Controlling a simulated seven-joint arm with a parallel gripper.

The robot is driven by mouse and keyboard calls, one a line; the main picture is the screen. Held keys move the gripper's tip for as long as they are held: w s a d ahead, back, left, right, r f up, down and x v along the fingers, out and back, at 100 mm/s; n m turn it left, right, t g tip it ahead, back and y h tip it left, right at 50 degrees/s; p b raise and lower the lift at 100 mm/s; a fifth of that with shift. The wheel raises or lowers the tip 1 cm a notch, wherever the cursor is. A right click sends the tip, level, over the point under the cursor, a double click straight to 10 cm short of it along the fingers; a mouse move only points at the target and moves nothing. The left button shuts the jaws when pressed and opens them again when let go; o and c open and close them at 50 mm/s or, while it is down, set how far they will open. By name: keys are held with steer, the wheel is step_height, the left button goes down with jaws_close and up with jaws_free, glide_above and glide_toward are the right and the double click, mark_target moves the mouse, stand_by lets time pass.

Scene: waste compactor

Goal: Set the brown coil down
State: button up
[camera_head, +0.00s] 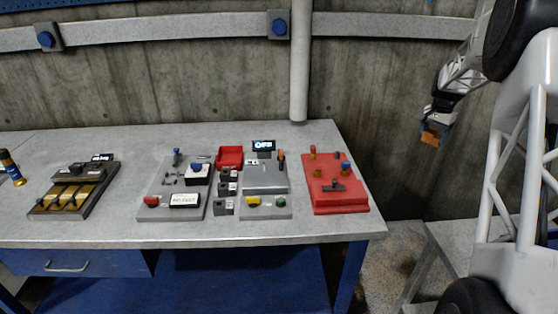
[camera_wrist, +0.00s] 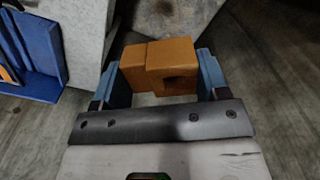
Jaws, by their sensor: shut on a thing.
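My gripper (camera_head: 434,136) is raised at the right side of the head view, to the right of the grey workbench and in front of the concrete wall. It is shut on the brown coil (camera_head: 431,138), which looks like a small orange-brown block. In the wrist view the brown coil (camera_wrist: 158,66) sits between the two blue fingers of my gripper (camera_wrist: 165,75). It has a stepped shape with a dark notch on its right part. Nothing is seen touching it from below.
The workbench (camera_head: 270,231) carries a red panel (camera_head: 340,200) with coloured pegs, a grey unit (camera_head: 265,178) with an "OFF" display, a small red tray (camera_head: 230,153) and a switch board (camera_head: 70,203). A lower grey surface (camera_head: 462,240) stands at right. A vertical pipe (camera_head: 299,70) runs down the wall.

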steer(key=w+a+m, duration=0.1)
steer(key=w+a, duration=0.4)
steer(key=a, duration=0.3)
steer(key=w+a, duration=0.5)
steer(key=a, duration=0.3)
steer(key=m, duration=0.6)
glide_above(230, 154)
steer(key=s, duration=0.6)
step_height(230, 154, down, 7)
steer(key=shift+w+d+r, duration=0.1)
steer(key=shift+d+r, duration=0.1)
steer(key=shift+d, duration=0.15)
steer(key=shift+f, duration=3.15)
steer(key=shift+f, duration=1.9)
